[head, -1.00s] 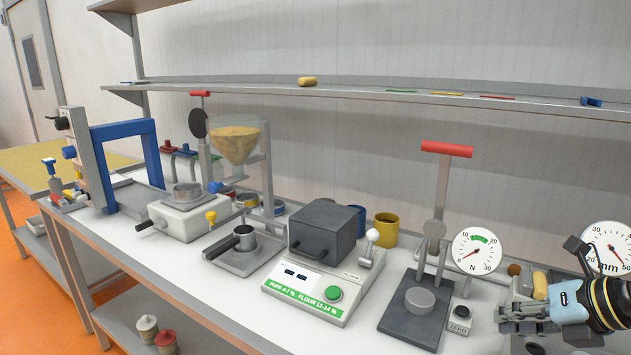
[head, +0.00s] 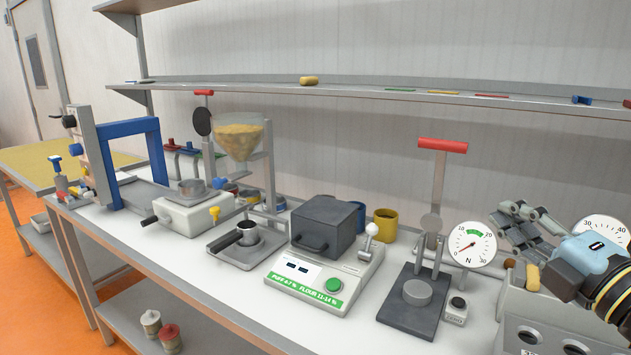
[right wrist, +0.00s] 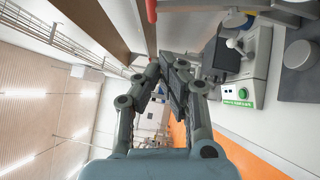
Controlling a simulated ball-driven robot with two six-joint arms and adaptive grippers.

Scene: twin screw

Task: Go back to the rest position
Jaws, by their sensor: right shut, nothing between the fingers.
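My right gripper (head: 527,222) is at the right edge of the head view, raised in front of the wall panel and beside the force gauge (head: 473,244). It is shut and empty. In the right wrist view its fingers (right wrist: 166,62) come together at the tips with nothing between them. Its arm comes in from the right edge and partly hides the mm dial (head: 603,229). My left gripper is not in view.
The bench (head: 330,322) carries a grey-lidded flour tester (head: 325,222), a lever press with a red handle (head: 442,145), a hopper (head: 238,136) and a blue frame (head: 127,129). A shelf (head: 360,88) runs above. A grey block with round holes (head: 530,337) stands below my right arm.

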